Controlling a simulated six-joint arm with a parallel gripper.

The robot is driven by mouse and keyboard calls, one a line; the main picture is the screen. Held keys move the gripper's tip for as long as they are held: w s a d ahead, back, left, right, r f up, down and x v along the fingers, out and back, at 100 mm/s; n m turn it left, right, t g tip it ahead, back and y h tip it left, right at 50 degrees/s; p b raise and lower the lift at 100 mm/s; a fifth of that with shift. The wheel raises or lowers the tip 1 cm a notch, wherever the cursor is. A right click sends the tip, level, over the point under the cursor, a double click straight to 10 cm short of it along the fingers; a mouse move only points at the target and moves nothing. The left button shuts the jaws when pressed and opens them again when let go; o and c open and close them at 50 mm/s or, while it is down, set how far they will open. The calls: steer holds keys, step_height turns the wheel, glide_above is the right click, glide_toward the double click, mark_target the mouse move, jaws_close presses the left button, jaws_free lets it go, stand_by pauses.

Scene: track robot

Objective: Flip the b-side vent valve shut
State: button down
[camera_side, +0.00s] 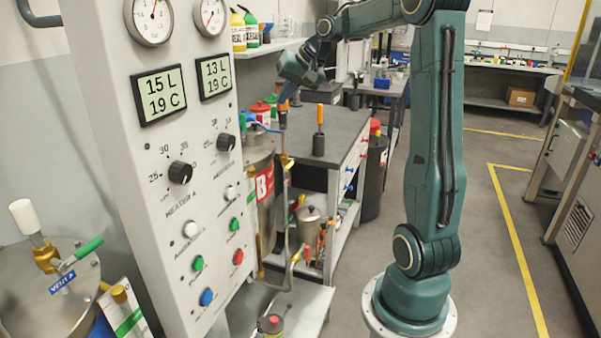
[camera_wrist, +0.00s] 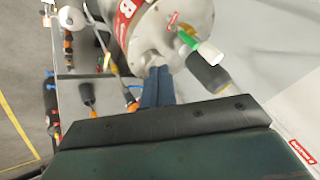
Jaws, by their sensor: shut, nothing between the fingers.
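Vessel B (camera_side: 265,200) stands behind the panel, partly hidden, with a red B label on its side. In the side view, a small green part (camera_side: 243,121) shows above vessel B at the panel's edge; the valve there is mostly hidden. My gripper (camera_wrist: 157,70) is shut and empty, its fingers over the lid's edge, left of and apart from the green lever. It also shows in the side view (camera_side: 282,95).
The control panel (camera_side: 180,130) stands in front of vessel B. Vessel A (camera_side: 40,300), with its own green-handled valve labelled VENT A, is at lower left. A dark bench (camera_side: 335,130) with an orange-handled tool (camera_side: 319,125) stands behind. Open floor lies right.

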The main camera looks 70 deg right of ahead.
mark_target(243, 126)
steer(key=w+a+f, duration=0.2)
steer(key=w+f, duration=0.4)
steer(key=w, duration=0.1)
steer(key=shift+w, duration=0.4)
